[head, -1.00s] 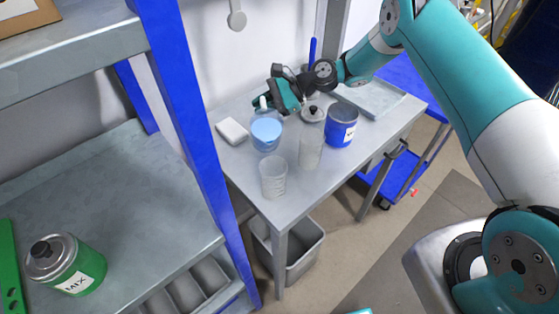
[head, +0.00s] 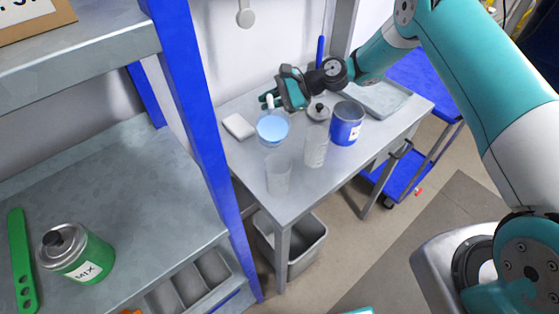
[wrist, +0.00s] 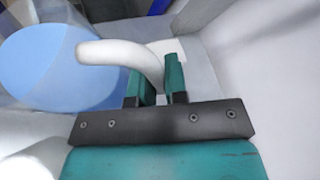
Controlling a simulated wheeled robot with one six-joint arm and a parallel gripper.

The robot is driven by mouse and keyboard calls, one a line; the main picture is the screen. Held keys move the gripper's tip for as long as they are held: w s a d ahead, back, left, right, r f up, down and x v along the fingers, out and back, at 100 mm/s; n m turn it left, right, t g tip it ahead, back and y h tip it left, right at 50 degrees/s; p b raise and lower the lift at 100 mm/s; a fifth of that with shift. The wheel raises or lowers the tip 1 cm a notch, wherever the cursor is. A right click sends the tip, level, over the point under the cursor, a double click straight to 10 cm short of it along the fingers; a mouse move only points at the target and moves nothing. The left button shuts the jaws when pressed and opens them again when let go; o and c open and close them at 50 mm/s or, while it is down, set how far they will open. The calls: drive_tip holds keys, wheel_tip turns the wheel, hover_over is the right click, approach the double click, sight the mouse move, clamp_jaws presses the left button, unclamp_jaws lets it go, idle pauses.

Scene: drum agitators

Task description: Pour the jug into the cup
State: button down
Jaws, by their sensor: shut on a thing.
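The jug (head: 272,130) is a clear vessel with blue liquid and a white handle, near the left side of the grey table. My gripper (head: 269,100) is at its far side, shut on the handle. In the wrist view, the white handle (wrist: 115,53) passes between the two teal fingers of my gripper (wrist: 161,82); the blue liquid (wrist: 60,65) shows at the left. The jug looks upright; I cannot tell whether it touches the table. Two clear vessels stand nearer the front: a wider cup (head: 278,176) and a taller, narrower one (head: 316,150). Both look empty.
A blue can (head: 346,124) stands right of the tall vessel, with a grey lidded container (head: 318,112) behind. A white block (head: 239,126) lies left of the jug. A grey tray (head: 376,98) is at the back right. A blue post (head: 200,130) rises at left.

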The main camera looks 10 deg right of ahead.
drive_tip(key=shift+s+a+r, duration=0.1)
drive_tip(key=shift+s+r, duration=0.1)
drive_tip(key=shift+r, duration=0.15)
drive_tip(key=shift+s+r+n+p, duration=0.2)
drive_tip(key=shift+r+n+p, duration=0.1)
drive_tip(key=shift+r+p, duration=0.1)
